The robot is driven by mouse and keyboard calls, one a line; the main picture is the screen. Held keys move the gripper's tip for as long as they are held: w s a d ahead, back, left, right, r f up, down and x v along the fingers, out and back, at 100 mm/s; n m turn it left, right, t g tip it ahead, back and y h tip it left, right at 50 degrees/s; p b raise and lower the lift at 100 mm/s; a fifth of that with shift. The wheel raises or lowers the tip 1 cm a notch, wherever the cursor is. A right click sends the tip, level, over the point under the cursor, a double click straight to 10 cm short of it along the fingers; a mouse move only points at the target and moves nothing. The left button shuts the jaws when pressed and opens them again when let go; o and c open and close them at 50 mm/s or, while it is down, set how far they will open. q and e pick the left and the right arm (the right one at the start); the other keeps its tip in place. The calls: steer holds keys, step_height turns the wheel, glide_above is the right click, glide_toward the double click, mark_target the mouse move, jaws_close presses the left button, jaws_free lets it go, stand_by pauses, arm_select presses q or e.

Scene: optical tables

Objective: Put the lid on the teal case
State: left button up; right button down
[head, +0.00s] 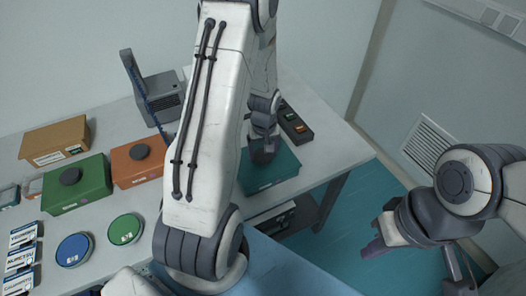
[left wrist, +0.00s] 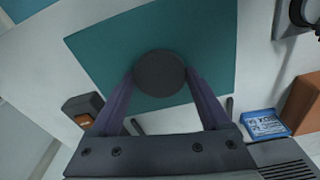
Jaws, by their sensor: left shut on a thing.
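The teal case (head: 285,166) stands on the table near its right end, partly hidden by my left gripper (head: 264,154). In the left wrist view, the teal lid (left wrist: 105,52) shows as a flat panel with a dark round knob (left wrist: 159,73) in its middle. My left gripper (left wrist: 160,84) is shut on this knob, one purple finger on each side. The seam between lid and case is hidden, so I cannot tell whether the lid touches the case. My right gripper (head: 376,243) is away to the right, over the floor; its opening does not show clearly.
A green case (head: 90,180) and an orange case (head: 128,173), both with dark knobs, stand left of my arm. A cardboard box (head: 55,138), grey device (head: 160,96), black switch box (head: 296,126), blue disc (head: 74,249) and green disc (head: 125,229) are also on the table.

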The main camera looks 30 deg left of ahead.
arm_select(q)
steer(key=o, duration=1.4)
steer(key=shift+r, duration=0.1)
step_height(320, 180, up, 10)
steer(key=b, duration=0.1)
steer(key=shift+s+d+r, duration=0.15)
steer(key=shift+s+d, duration=0.15)
steer(key=s+d+r+m, duration=0.2)
steer(key=d+r+m, duration=0.15)
steer(key=d, duration=0.65)
steer(key=s+d+r+m, duration=0.2)
steer(key=s+d+m, duration=0.4)
steer(key=s, duration=0.3)
steer(key=s+d+r+m+h, duration=0.1)
steer(key=s+d+r+m, duration=0.1)
steer(key=s+d+m, duration=0.5)
steer(key=shift+s+d+r+g+h, duration=0.15)
steer(key=shift+s+d+g+h, duration=0.2)
steer(key=shift+s+d, duration=0.7)
